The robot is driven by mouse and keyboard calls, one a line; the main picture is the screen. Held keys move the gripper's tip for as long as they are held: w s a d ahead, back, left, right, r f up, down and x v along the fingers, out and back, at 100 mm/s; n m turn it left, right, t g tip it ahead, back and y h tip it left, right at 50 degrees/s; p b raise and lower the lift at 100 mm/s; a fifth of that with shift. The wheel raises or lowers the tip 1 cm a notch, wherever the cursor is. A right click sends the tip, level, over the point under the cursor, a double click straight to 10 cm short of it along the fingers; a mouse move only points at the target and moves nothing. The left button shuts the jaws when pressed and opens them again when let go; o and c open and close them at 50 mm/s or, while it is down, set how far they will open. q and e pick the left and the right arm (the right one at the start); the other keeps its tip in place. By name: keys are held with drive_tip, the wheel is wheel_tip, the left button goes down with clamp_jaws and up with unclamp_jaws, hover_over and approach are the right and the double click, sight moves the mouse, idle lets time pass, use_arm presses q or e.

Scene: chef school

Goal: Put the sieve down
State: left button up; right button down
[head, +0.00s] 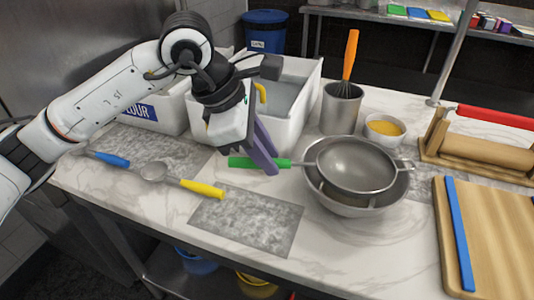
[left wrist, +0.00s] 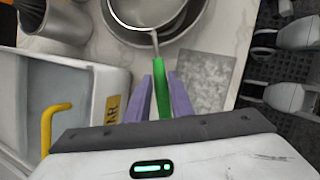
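The sieve (head: 355,163) is a round metal strainer with a green handle (head: 240,162). Its basket is over a metal bowl (head: 345,207) on the counter; I cannot tell whether it touches the rim. My left gripper (head: 272,168) points down at the handle, with its purple fingers on either side of it. In the left wrist view, the handle (left wrist: 161,85) runs between the fingertips (left wrist: 160,92), which look shut on it, and the sieve's basket (left wrist: 146,12) is at the top edge. My right gripper is not in view.
A grey marble slab (head: 247,222) lies in front of the handle. White bins (head: 300,103) stand behind. A metal pot with a whisk (head: 342,108) and a bowl of orange food (head: 384,130) are beyond the sieve. A cutting board (head: 500,240) is right; yellow- and blue-handled utensils lie left.

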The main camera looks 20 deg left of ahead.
use_arm(q)
drive_tip(key=o, duration=0.3)
drive_tip(key=shift+r+p, duration=0.5)
drive_tip(key=shift+p, duration=0.05)
drive_tip(key=shift+r+p, duration=0.5)
drive_tip(key=shift+p, duration=0.05)
drive_tip(key=b+v, duration=0.1)
drive_tip(key=v, duration=1)
drive_tip(key=shift+s+a, duration=0.2)
